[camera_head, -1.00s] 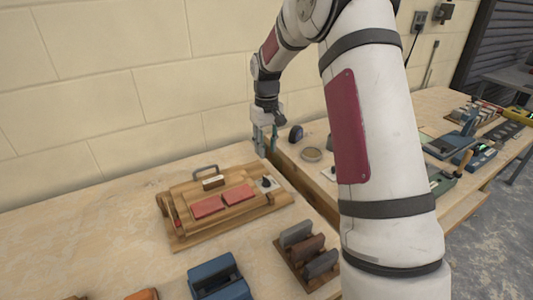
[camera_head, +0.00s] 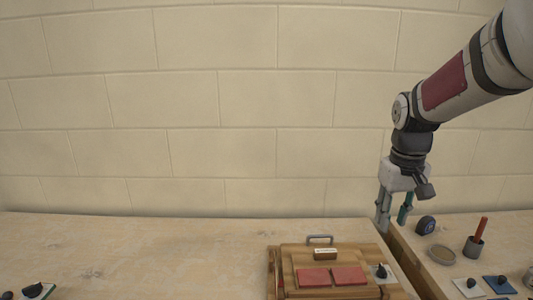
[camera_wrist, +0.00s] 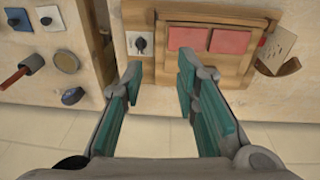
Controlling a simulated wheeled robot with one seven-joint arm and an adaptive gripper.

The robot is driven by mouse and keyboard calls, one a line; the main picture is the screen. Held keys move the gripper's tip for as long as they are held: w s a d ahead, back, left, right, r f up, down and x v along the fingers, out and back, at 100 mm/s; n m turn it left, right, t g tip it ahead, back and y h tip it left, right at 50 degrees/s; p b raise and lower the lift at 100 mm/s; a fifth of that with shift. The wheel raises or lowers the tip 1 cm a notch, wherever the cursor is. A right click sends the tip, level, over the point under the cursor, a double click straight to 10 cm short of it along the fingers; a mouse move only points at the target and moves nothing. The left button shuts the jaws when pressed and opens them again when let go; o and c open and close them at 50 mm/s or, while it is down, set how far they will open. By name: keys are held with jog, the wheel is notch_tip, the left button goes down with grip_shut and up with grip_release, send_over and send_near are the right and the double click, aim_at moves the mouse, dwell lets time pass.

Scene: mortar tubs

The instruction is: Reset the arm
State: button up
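My gripper (camera_head: 394,209) hangs fingers-down at the right of the head view, above the gap between the two benches and close to the wall. In the wrist view my gripper (camera_wrist: 160,85) has its two teal fingers spread apart with nothing between them. A wooden board (camera_head: 300,257) with two red blocks (camera_head: 331,275) and a metal handle lies on the bench to the left of the gripper. The board (camera_wrist: 150,79) also shows beyond the fingertips in the wrist view. No tub is clearly seen.
The left bench (camera_head: 150,255) has a wide bare area. The right bench (camera_head: 420,250) holds a dark blue rounded object (camera_head: 426,225), a round tan dish (camera_head: 442,255), and a grey cup (camera_head: 474,246) with a red stick. A block wall (camera_head: 200,110) stands behind.

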jog(key=s+a+r+t, duration=0.1)
jog(key=s+a, duration=0.3)
jog(key=s, duration=0.8)
jog(key=s+a+r+t, duration=0.2)
jog(key=s+a, duration=0.3)
jog(key=s, duration=0.8)
jog(key=shift+r+y, duration=0.4)
jog(key=shift+r, duration=0.2)
